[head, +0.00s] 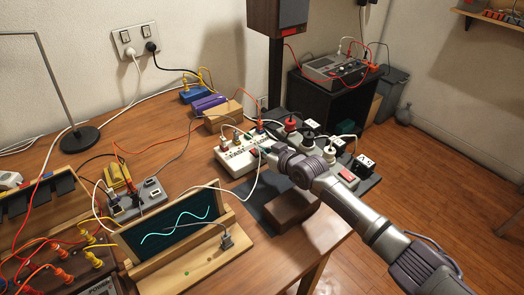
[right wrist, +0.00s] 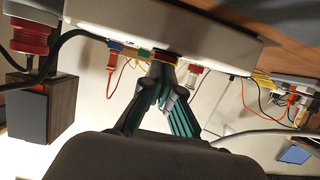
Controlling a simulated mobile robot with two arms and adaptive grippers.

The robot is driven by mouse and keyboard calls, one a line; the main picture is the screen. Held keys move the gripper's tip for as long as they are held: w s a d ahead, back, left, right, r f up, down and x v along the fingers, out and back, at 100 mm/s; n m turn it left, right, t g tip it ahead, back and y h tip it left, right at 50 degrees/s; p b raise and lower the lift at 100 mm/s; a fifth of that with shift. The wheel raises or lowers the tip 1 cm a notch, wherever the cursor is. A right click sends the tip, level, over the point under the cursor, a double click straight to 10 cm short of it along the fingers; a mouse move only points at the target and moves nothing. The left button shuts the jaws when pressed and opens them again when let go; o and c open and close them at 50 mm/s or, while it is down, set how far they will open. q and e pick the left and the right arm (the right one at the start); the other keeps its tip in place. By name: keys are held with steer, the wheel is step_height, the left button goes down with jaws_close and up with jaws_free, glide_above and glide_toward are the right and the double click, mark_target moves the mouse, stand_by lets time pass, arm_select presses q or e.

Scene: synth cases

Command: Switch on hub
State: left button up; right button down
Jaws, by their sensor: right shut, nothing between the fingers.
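A white multi-socket power hub (head: 232,160) with several plugs lies near the table's far right edge; it also shows very close across the top of the right wrist view (right wrist: 160,22). A small grey box (head: 150,193) with ports and cables sits mid-table; I cannot tell which of the two is the task's hub. My right gripper (head: 264,149) is shut and empty, its tips at the right side of the white hub. In the right wrist view the fingertips (right wrist: 161,68) are close to its plug-side edge; contact is unclear. The switch position is hidden. My left gripper is not in view.
A dark power strip (head: 366,185) with several plugs lies under and beside my right arm. A brown block (head: 291,208) sits on the near side. A wooden-framed scope screen (head: 180,235) and loose cables fill the front left. A wall socket (head: 135,40) holds two plugs.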

steer(key=shift+f, duration=0.1)
steer(key=shift+s+f+b, duration=0.1)
steer(key=shift+f+b, duration=0.3)
steer(key=shift+r, duration=0.1)
steer(key=shift+r+p, duration=0.75)
steer(key=shift+r, duration=0.1)
